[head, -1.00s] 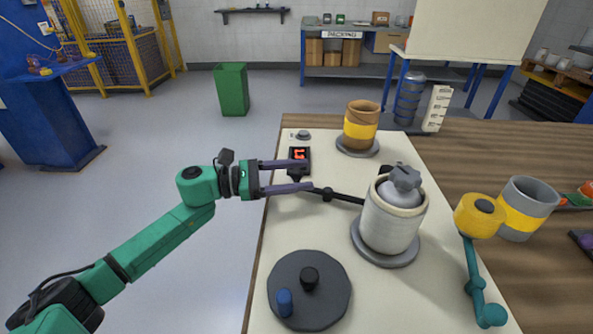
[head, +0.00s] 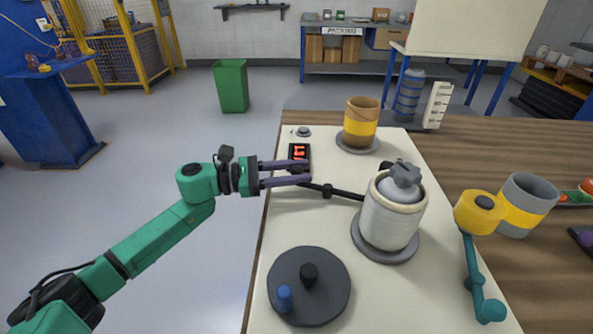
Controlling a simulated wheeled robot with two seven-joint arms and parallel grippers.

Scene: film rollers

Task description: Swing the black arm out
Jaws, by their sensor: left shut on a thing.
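The black arm (head: 345,194) is a thin bar with a small joint. It reaches left from behind the white roller (head: 391,215), which stands on a grey round base with a grey knob on top. My left gripper (head: 307,174) comes in from the left, its purple fingers closed at the bar's left end, so it is shut on the black arm. The fingers hide that end. My right gripper is not clearly identified; a teal link with a yellow head (head: 480,213) shows at the lower right.
A black disc (head: 325,287) with a blue peg lies at the front of the pale board. A small red-digit display (head: 299,152) is just behind my left gripper. A brown and yellow roller (head: 361,124) stands at the back; a grey and yellow cup (head: 527,205) is at right.

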